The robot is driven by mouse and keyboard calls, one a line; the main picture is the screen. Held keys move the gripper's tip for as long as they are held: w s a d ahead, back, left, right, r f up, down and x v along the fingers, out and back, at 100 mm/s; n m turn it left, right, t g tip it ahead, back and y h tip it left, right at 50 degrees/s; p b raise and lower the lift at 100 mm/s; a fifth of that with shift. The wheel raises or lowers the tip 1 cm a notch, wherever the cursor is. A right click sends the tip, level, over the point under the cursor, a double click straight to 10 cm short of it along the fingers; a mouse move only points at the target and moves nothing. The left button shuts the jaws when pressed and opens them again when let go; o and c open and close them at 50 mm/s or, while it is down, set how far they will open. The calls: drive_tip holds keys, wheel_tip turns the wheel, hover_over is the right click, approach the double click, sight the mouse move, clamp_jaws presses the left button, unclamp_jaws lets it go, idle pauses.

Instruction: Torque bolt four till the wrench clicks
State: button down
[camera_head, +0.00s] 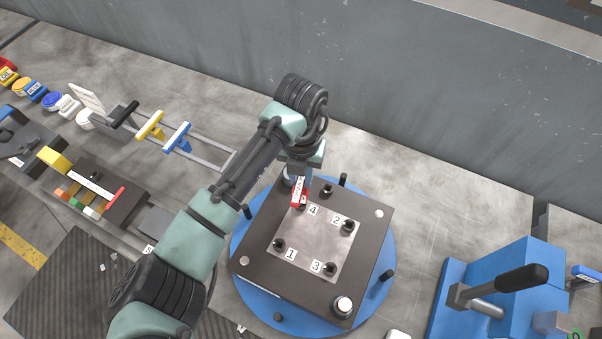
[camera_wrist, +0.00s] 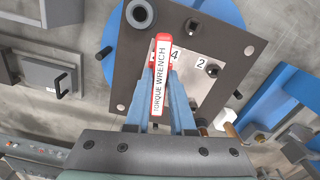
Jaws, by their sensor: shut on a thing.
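My gripper (camera_head: 303,178) is above the upper-left part of the dark square die (camera_head: 377,245), shut on the torque wrench (camera_head: 299,192). The red and white wrench (camera_wrist: 161,88) lies between my blue fingers (camera_wrist: 162,72) in the wrist view, its label readable. Its lower end in the head view is beside the number 4 label (camera_head: 313,210). Bolt four is hidden by the wrench, so I cannot tell whether they touch. Black bolts show at label 1 (camera_head: 279,244), label 2 (camera_head: 348,226) and label 3 (camera_head: 330,268) on the pale centre plate (camera_head: 305,245).
The die rests on a blue round table (camera_head: 244,264) with black pegs. A blue fixture with a black-handled lever (camera_head: 520,280) stands at the right. Coloured handles on rails (camera_head: 177,138) and a dark block (camera_head: 97,188) stand left. A grey wall (camera_head: 400,90) runs behind.

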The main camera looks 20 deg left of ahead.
drive_tip(key=shift+r+p, duration=1.3)
drive_tip(key=shift+r, duration=0.45)
drive_tip(key=n+p, duration=0.1)
drive_tip(key=n, duration=0.1)
drive_tip(key=shift+n, duration=0.4)
drive_tip(key=shift+f+b, duration=1.1)
drive_tip(key=shift+f, duration=0.7)
idle(1.0)
